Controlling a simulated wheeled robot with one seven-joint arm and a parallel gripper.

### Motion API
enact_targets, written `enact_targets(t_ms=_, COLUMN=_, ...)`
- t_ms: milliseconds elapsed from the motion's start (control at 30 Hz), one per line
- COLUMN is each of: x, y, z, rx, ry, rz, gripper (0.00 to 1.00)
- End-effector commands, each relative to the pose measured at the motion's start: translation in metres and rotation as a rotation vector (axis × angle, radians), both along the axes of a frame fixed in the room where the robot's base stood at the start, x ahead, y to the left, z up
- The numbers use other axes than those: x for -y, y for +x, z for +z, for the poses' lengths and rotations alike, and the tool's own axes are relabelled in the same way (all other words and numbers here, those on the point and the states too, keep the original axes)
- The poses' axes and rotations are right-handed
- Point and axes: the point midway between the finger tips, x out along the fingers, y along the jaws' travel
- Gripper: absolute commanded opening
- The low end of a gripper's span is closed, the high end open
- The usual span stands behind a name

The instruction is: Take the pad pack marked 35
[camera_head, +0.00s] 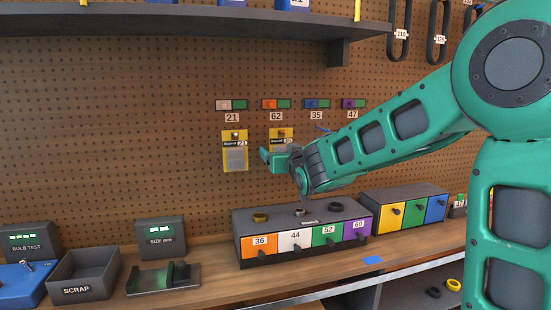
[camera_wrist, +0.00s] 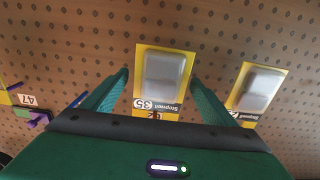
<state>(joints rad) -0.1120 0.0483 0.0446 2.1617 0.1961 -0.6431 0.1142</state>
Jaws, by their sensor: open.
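The pad pack marked 35 (camera_wrist: 163,78) is a yellow card with a clear blister. It shows upside down in the wrist view, between the two fingers of my open gripper (camera_wrist: 160,90), with no clear sign of contact. In the head view its top (camera_head: 281,134) shows under the pegboard label 62 (camera_head: 276,116), and my gripper (camera_head: 275,160) hides its lower part. A second yellow pack, marked 21 (camera_head: 235,150), hangs to its left under label 21; it is at right in the wrist view (camera_wrist: 256,90).
Labels 35 (camera_head: 316,115) and 47 (camera_head: 352,113) are on the pegboard to the right, with no pack visible under them. Below stand a drawer block (camera_head: 245,225), a SCRAP bin (camera_head: 85,275) and a size gauge (camera_head: 160,238). A shelf (camera_head: 200,22) runs above.

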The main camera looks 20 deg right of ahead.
Motion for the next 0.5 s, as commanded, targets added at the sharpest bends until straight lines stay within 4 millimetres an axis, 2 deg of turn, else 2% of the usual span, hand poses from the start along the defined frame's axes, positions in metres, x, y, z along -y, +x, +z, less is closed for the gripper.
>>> enact_targets(t_ms=67, x=0.0001, y=-0.0002, z=0.0, rx=0.0, ry=0.0, rz=0.0, gripper=0.8)
enact_targets(t_ms=100, x=0.0001, y=-0.0002, z=0.0, rx=0.0, ry=0.0, rz=0.0, gripper=0.75)
enact_targets(t_ms=300, x=0.0001, y=-0.0003, z=0.0001, rx=0.0, ry=0.0, rz=0.0, gripper=0.31)
enact_targets(t_ms=500, x=0.0002, y=-0.0004, z=0.0007, rx=0.001, ry=0.0, rz=0.0, gripper=0.31)
